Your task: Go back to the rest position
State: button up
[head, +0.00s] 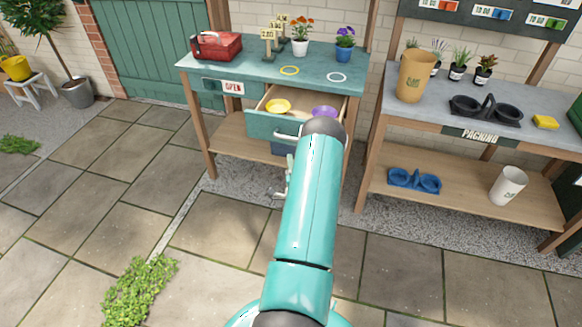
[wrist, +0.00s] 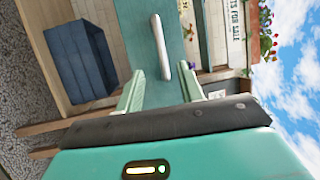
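My gripper (wrist: 160,82) shows in the wrist view with its two pale green fingers apart and nothing held between them. Ahead of it is the teal drawer front (wrist: 138,20) with its metal handle (wrist: 160,46); the handle looks beyond the fingertips, but I cannot judge the exact gap. In the head view the drawer (head: 262,122) stands pulled out of the teal potting table (head: 225,68), with a yellow dish (head: 278,106) and a purple dish (head: 323,112) in it. My teal arm hides the drawer's right part and most of the gripper.
A blue crate (wrist: 78,62) sits on the table's lower shelf. A red toolbox (head: 217,46) and potted flowers stand on top. The packing table (head: 380,120) is at right, holding a tan pot (head: 415,76). Paving (head: 130,160) at left is mostly clear.

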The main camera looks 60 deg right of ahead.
jog(key=shift+s+a, duration=0.15)
jog(key=shift+a, duration=0.15)
dwell(0.4)
